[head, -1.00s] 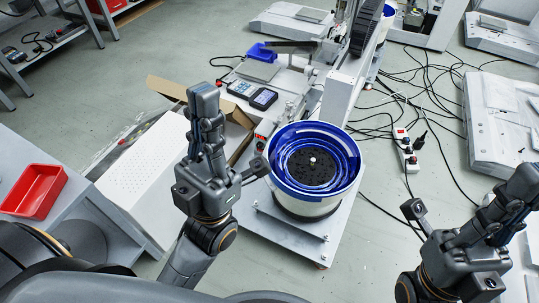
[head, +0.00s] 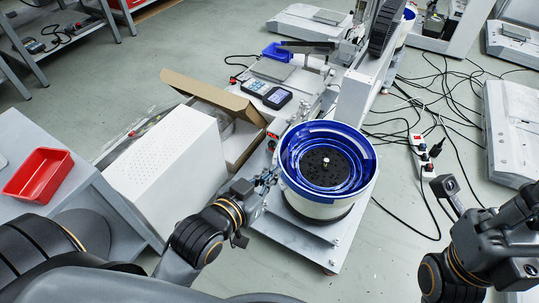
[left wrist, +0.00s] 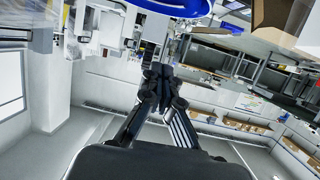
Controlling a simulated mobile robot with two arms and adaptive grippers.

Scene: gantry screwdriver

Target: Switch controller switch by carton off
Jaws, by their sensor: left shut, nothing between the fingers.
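The controller (head: 276,128) is a small light box with red spots on its front, between the open carton and the blue bowl feeder. Its switch is too small to make out, so its position cannot be told. The brown carton (head: 236,101) stands open to its left. My left gripper (head: 268,177) is shut and empty, low beside the bowl feeder and nearer to me than the controller. In the left wrist view its fingers (left wrist: 158,76) are together, with nothing between them. My right gripper (head: 520,208) is at the right edge; its fingers are unclear.
The blue and white bowl feeder (head: 328,195) stands right of my left gripper on a grey base plate. A white perforated box (head: 172,160) is to the left. A red tray (head: 38,177) sits on a grey table. Cables and a power strip (head: 421,158) lie on the floor at right.

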